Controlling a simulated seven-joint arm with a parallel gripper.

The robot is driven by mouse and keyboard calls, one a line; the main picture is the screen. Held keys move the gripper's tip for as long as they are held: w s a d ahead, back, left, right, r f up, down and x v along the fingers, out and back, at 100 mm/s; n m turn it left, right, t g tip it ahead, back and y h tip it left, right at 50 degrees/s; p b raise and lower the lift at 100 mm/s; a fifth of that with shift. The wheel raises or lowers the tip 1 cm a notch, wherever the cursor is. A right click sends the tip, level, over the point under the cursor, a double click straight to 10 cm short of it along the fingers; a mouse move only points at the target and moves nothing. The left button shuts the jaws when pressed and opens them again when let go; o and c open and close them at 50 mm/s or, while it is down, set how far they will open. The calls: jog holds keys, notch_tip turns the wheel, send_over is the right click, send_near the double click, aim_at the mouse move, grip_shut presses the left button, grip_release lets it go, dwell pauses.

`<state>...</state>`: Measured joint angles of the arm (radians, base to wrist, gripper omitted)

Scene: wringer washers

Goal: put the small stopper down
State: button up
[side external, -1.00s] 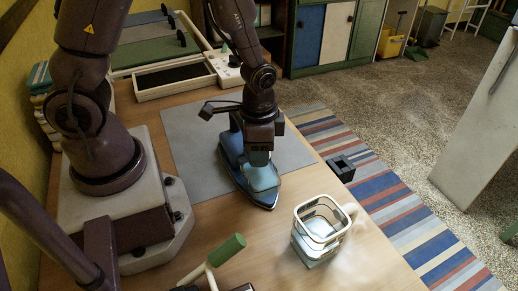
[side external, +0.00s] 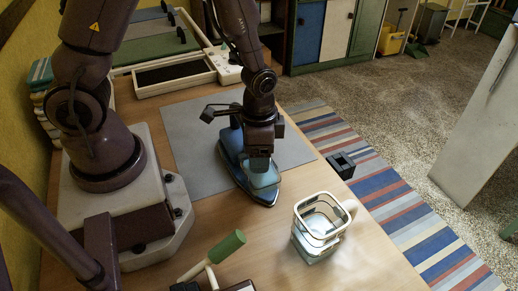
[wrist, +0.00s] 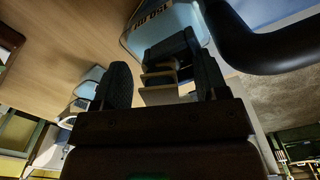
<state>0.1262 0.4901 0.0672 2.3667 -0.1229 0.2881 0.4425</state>
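My gripper (side external: 262,158) points down over the front of a blue iron-like object (side external: 233,152) on the grey mat. Below its fingertips is a pale blue, glassy part (side external: 265,179). In the wrist view my two dark finger pads (wrist: 163,82) stand apart. A small tan, stepped piece (wrist: 158,78) shows between them, with a dark block (wrist: 182,46) beyond. I cannot tell whether the pads press on the tan piece or whether it is the small stopper. A pale blue surface with "150 ml"-like lettering (wrist: 160,14) lies past the fingers.
A clear, cream-rimmed square container (side external: 318,228) stands to the right near the table edge. A green-ended handle (side external: 226,246) is at the front. A small black box (side external: 341,165) lies beyond the right table edge. The grey mat (side external: 190,130) has bare room left of the iron-like object.

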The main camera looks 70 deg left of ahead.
jog(key=s+a+r+n+t, duration=0.1)
jog(key=s+r, duration=0.3)
jog(key=r, duration=0.9)
jog(key=s+r+n+t, duration=0.3)
jog(key=s+r+t, duration=0.1)
jog(key=r, duration=0.9)
jog(key=shift+a+t, duration=0.3)
jog(key=shift+a, duration=0.1)
